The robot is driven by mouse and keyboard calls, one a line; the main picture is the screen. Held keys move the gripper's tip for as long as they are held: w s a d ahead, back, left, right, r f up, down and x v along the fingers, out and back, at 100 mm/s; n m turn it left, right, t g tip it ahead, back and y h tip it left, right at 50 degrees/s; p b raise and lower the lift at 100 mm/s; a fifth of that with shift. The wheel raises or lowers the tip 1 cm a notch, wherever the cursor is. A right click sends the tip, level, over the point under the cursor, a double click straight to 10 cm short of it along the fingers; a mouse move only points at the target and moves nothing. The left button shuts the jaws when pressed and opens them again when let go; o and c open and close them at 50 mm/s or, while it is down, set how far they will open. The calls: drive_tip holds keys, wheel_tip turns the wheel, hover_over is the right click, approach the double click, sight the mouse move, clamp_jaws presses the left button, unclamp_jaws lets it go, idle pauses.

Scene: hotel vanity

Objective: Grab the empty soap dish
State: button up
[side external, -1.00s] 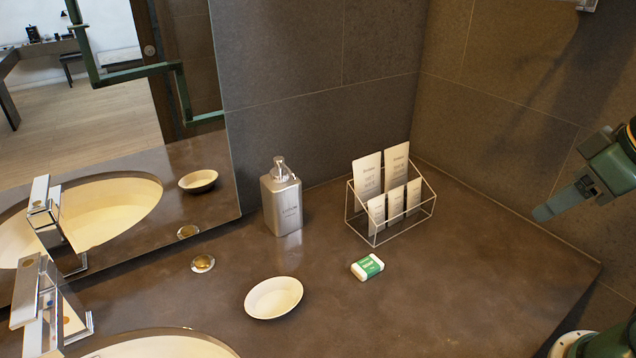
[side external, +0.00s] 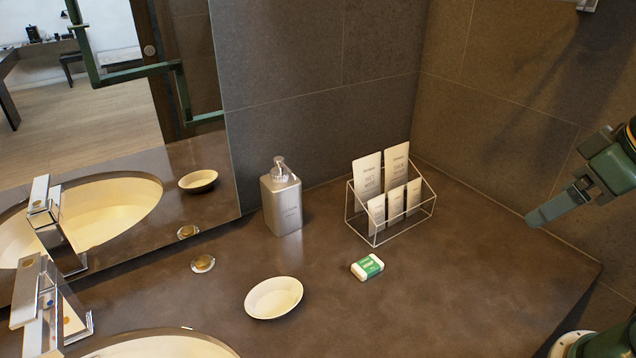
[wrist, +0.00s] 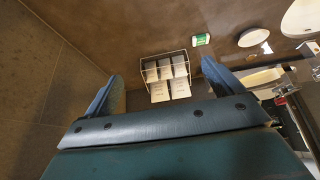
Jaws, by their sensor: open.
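The empty soap dish (side external: 273,298) is a shallow cream oval bowl lying on the dark counter, left of the wrapped soap. It also shows small in the wrist view (wrist: 253,37), at the upper right beyond the right finger. My gripper (side external: 532,219) is at the right of the side external view, above the counter's right edge and well apart from the dish. In the wrist view its two blue fingers (wrist: 161,72) are spread wide with nothing held between them.
A green-and-white wrapped soap (side external: 367,267) lies right of the dish. A wire rack of packets (side external: 390,205) and a metal dispenser (side external: 282,200) stand behind. The sink (side external: 150,346) and faucet (side external: 45,305) are at left. The right counter is clear.

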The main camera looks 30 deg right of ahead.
drive_tip(key=w+a+f+m+g+y, duration=0.1)
drive_tip(key=w+a+f+m+y, duration=0.2)
drive_tip(key=w+a, duration=0.35)
drive_tip(key=w+a+f+m+g+y, duration=0.2)
drive_tip(key=w+a+f+m, duration=0.15)
drive_tip(key=w, duration=0.55)
drive_tip(key=m+g+y, duration=0.3)
drive_tip(key=m+y, duration=0.5)
drive_tip(key=m, duration=0.2)
approach(298, 286)
drive_tip(key=r, duration=0.2)
drive_tip(key=shift+s+a+r, duration=0.25)
drive_tip(key=shift+s+r, duration=0.1)
drive_tip(key=shift+s, duration=0.05)
drive_tip(key=shift+w+a+f+m+y, duration=0.1)
drive_tip(key=shift+w+f+m+y, duration=0.05)
drive_tip(key=shift+f+m, duration=0.25)
drive_tip(key=shift+w+a+f+m+y, duration=0.1)
drive_tip(key=shift+a+f+m+y, duration=0.05)
drive_tip(key=shift+f+m, duration=0.2)
drive_tip(key=shift+x, duration=4.3)
